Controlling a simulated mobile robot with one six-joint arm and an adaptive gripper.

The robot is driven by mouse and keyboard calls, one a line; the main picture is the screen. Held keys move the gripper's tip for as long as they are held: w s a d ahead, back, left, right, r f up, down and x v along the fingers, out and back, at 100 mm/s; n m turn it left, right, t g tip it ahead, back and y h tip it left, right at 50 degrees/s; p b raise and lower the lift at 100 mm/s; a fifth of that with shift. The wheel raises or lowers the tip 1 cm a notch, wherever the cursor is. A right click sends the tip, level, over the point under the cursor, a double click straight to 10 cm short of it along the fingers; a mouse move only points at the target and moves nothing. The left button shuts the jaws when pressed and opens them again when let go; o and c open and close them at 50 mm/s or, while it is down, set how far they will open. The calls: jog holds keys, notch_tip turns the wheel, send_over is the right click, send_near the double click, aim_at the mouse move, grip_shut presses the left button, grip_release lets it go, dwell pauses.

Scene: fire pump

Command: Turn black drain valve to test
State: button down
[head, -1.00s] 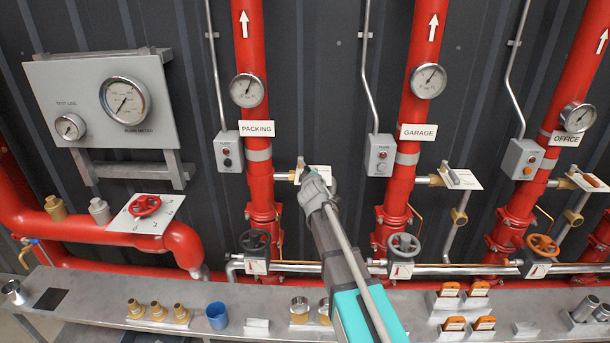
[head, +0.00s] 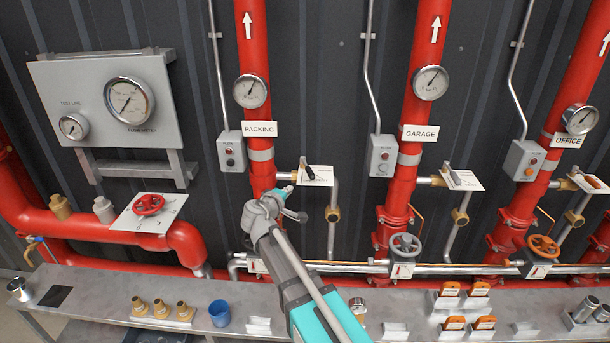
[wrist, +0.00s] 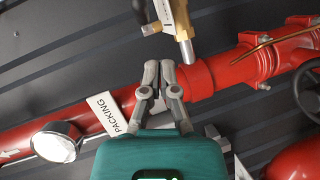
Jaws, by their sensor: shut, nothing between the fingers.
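The black drain valve lever (head: 309,172) sits on a white label plate (head: 322,179) to the right of the PACKING riser. In the wrist view the lever's dark end (wrist: 140,11) shows at the top edge, beside its brass body (wrist: 177,18); the plate's text is too small to read. My gripper (head: 283,190) is left of and below the lever, in front of the PACKING pipe. In the wrist view its fingers (wrist: 158,66) are shut together and empty, apart from the lever. The head view does not show the fingertips clearly.
The red PACKING pipe (head: 254,135) stands close behind my gripper. A switch box (head: 231,152) is left of it, and a brass-fitted drain pipe (head: 332,214) hangs right of the valve. A bench (head: 250,325) with fittings and a blue cup (head: 219,313) runs below.

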jog(key=a, duration=0.1)
jog(key=s+r, duration=0.1)
jog(key=a+r, duration=0.1)
jog(key=shift+s+a+t+h, duration=0.25)
jog(key=shift+a+t+h, duration=0.05)
jog(key=shift+a+t, duration=0.1)
jog(key=shift+w+d, duration=0.15)
jog(key=b, duration=0.1)
send_near(308, 168)
jog(key=w+f, duration=0.1)
jog(key=w, duration=0.3)
jog(key=d, duration=0.2)
jog(key=w+d+f+b, duration=0.1)
jog(key=shift+d, duration=0.1)
jog(key=shift+a+n, duration=0.2)
jog(key=shift+n, duration=0.1)
